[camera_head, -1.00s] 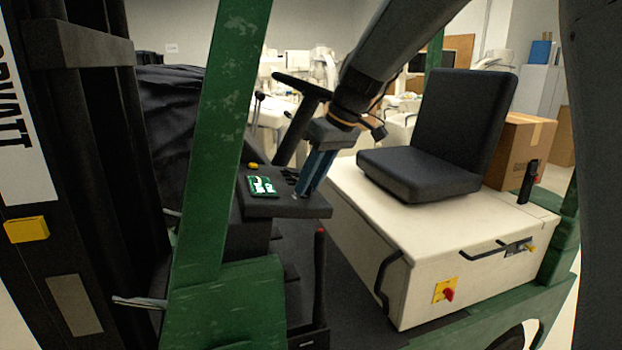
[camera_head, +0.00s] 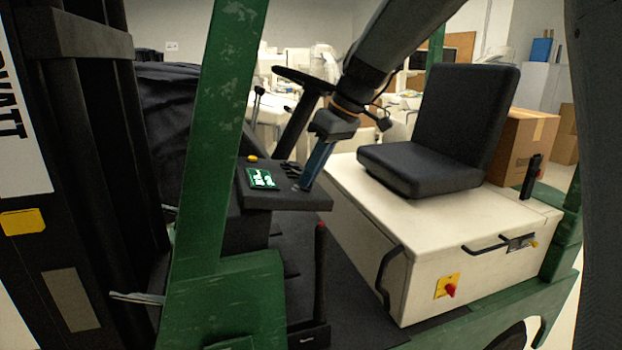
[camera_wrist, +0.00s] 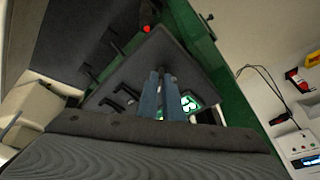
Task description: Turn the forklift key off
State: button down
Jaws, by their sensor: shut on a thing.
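The forklift's dark console (camera_head: 285,200) carries a small lit green display (camera_head: 262,179) and a yellow button (camera_head: 251,158). My gripper (camera_head: 305,187) points down onto the console's right part, beside the display, with its blue fingers close together. The key is hidden at the fingertips, and the fingers are shut on it. In the wrist view my gripper's two fingers (camera_wrist: 162,76) reach the console (camera_wrist: 185,62), with the green display (camera_wrist: 190,103) just to their right.
The steering wheel (camera_head: 303,80) stands behind my gripper. A black seat (camera_head: 438,135) sits on the white body (camera_head: 370,215) to the right. A green post (camera_head: 225,120) stands to the left, and a red-tipped lever (camera_head: 320,270) rises in front of the console.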

jog(key=n+b, duration=0.1)
jog(key=n, duration=0.1)
jog(key=n+g+b, duration=0.1)
jog(key=n+b, duration=0.1)
jog(key=shift+w+f+n+y+b, duration=0.1)
jog(key=shift+w+n+y+b, duration=0.1)
jog(key=shift+n+y+b, duration=0.1)
jog(key=n+g+b, duration=0.1)
jog(key=n, duration=0.2)
jog(key=n+b, duration=0.1)
jog(key=n, duration=0.1)
jog(key=shift+n+g+b, duration=0.3)
jog(key=shift+n+g, duration=0.1)
jog(key=c, duration=1.9)
grip_release()
jog(key=shift+b+v, duration=0.7)
jog(key=shift+v, duration=3.35)
jog(key=shift+w+a, duration=0.1)
jog(key=shift+w, duration=0.05)
